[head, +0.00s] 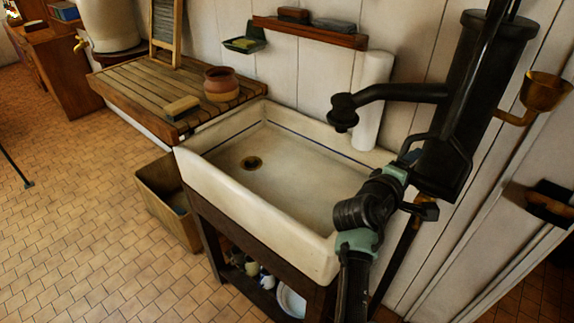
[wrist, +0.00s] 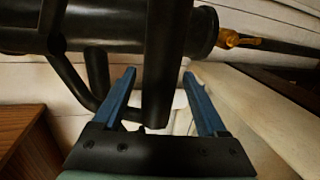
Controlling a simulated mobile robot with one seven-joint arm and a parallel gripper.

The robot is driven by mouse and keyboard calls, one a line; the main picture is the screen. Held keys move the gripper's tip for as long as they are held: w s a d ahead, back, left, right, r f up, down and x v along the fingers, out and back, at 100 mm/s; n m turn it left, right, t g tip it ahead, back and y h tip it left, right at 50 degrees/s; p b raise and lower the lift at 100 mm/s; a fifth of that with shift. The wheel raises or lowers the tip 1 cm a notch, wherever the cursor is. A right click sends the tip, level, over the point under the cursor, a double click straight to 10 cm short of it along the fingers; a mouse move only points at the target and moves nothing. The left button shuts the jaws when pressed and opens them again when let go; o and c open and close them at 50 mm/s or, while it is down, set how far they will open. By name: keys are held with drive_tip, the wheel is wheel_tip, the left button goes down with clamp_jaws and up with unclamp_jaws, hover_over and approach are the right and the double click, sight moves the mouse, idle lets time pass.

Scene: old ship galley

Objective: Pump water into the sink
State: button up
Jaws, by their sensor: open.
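A cream sink (head: 252,207) with a brass drain stands at the centre of the head view. No water flows from the spout (head: 400,92) of the black pump (head: 470,85), which reaches left over the sink's right end. The pump body also shows in the wrist view (wrist: 205,30), lying sideways. My gripper (wrist: 159,74) is open, with its blue fingers apart. A dark bar (wrist: 164,45), probably the pump handle, runs down the picture between the fingertips. I cannot tell whether it touches them.
A slatted wooden drainboard (head: 150,85) left of the sink holds a brown pot (head: 221,85) and a brush (head: 182,107). A wall shelf (head: 310,32) hangs above the sink. A bin (head: 165,195) stands on the floor at left. A brass cup (head: 545,92) sits right of the pump. The tiled floor at left is mostly clear.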

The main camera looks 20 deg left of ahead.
drive_tip(key=p+v, duration=0.4)
drive_tip(key=v, duration=0.2)
drive_tip(key=shift+s+a, duration=0.3)
drive_tip(key=shift+a, duration=0.1)
drive_tip(key=shift+r+p, duration=0.2)
drive_tip(key=shift+p, duration=0.15)
